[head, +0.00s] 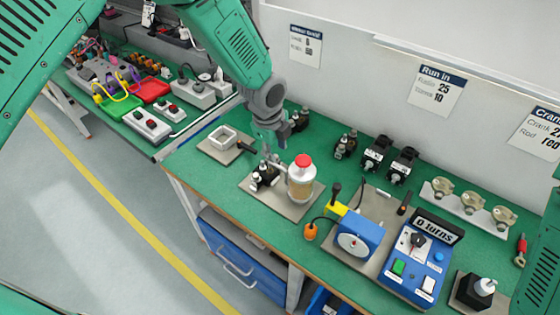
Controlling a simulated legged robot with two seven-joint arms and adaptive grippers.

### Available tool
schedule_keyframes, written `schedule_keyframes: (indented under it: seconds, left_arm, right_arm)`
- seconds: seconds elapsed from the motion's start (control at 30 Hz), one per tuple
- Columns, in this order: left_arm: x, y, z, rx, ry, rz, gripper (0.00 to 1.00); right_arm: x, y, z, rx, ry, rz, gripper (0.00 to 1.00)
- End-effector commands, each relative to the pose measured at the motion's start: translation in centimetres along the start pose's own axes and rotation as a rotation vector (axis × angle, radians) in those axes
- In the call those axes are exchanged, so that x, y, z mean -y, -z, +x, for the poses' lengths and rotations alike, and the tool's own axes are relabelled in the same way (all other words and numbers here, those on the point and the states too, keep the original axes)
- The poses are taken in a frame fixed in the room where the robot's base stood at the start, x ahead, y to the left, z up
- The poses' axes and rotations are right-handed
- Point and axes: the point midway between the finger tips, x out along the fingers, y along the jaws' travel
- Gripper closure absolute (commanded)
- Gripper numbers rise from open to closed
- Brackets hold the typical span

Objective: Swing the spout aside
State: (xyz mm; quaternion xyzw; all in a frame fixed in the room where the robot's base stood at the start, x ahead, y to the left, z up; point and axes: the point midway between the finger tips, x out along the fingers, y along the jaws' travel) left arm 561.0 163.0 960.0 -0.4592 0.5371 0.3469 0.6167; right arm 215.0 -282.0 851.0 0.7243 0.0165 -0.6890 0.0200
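A clear bottle with a red cap and pale contents (301,182) stands on a grey plate (290,210) on the green bench. Small dark and metal fittings (263,176) sit just left of it on the same plate. A thin metal part beside the bottle may be the spout, but it is too small to tell apart from my fingers. My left gripper (268,150) points down from above at these fittings, close to the bottle's left side. Whether it touches them, and how far its fingers are apart, I cannot tell. My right gripper is not in view.
To the right stand a blue machine with a dial (360,238), a blue control box reading "0 turns" (412,262) and a rack of round parts (468,203). Black devices (376,153) stand near the wall.

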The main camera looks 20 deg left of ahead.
Motion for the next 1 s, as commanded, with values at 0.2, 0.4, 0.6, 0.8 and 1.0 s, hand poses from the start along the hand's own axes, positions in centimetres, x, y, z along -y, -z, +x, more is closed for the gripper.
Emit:
schedule_keyframes:
  seconds: [0.2,0.4,0.6,0.8,1.0]
  left_arm:
    - [-0.2,0.1,4.4,0.000,-0.001,0.000,0.70]
    - [-0.1,0.0,6.7,0.001,0.002,-0.001,0.70]
    - [-0.1,0.0,7.4,0.001,0.002,-0.001,0.70]
    - [-0.1,0.0,7.3,0.001,0.003,-0.001,0.73]
    - [-0.1,0.0,7.3,0.001,0.002,-0.001,1.00]
  right_arm:
    - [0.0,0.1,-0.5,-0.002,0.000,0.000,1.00]
    - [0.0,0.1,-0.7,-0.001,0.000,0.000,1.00]
    - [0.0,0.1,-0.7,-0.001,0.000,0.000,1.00]
    - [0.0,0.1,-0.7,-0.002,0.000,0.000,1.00]
    - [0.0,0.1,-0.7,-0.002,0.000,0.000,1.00]
